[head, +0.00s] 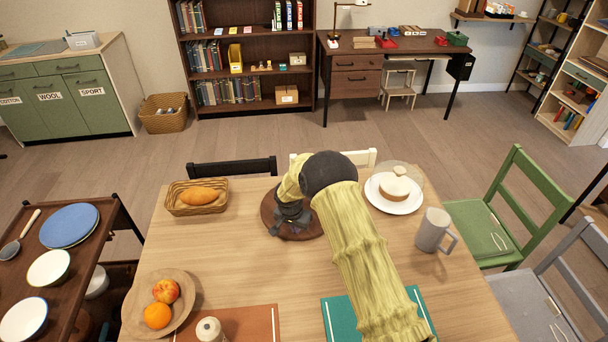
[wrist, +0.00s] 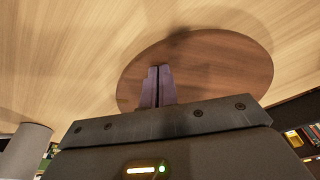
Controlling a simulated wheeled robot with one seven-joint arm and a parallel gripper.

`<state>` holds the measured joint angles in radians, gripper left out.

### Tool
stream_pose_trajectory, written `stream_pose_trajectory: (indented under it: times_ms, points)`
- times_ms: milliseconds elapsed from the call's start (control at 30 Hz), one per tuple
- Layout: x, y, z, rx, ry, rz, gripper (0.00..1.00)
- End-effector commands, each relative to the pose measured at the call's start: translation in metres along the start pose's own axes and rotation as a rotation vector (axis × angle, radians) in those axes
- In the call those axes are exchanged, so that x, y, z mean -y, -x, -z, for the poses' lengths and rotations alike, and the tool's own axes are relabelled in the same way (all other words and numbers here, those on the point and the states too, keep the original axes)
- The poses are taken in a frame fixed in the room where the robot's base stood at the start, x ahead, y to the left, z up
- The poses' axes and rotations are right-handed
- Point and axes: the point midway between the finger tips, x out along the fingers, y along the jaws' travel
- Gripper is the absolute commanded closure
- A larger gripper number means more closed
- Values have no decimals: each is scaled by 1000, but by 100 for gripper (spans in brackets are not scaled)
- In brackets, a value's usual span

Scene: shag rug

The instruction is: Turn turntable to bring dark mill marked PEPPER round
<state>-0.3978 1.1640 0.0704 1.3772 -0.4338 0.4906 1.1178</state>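The turntable (head: 267,207) is a round, dark brown wooden disc on the far middle of the table. It also fills much of the wrist view (wrist: 225,65), where the visible part of its top is bare. My gripper (head: 290,222) is over the turntable in the head view, and the arm hides much of its right side. In the wrist view my gripper's two fingers (wrist: 157,87) are together with nothing seen between them, pointing at the disc. I cannot tell if they touch it. No dark mill marked PEPPER can be made out in either view.
Around the turntable are a bread basket (head: 198,198), a plate with a cake under a clear cover (head: 394,203), a grey mug (head: 433,231) and a fruit plate (head: 137,318). A small white-topped object (head: 209,330) stands on the orange mat (head: 258,322).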

Motion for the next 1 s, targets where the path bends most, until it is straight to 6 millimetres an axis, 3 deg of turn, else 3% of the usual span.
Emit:
stream_pose_trajectory:
  times_ms: [1000]
  points:
    - [14, -3, -7, 6, 2, -4, 100]
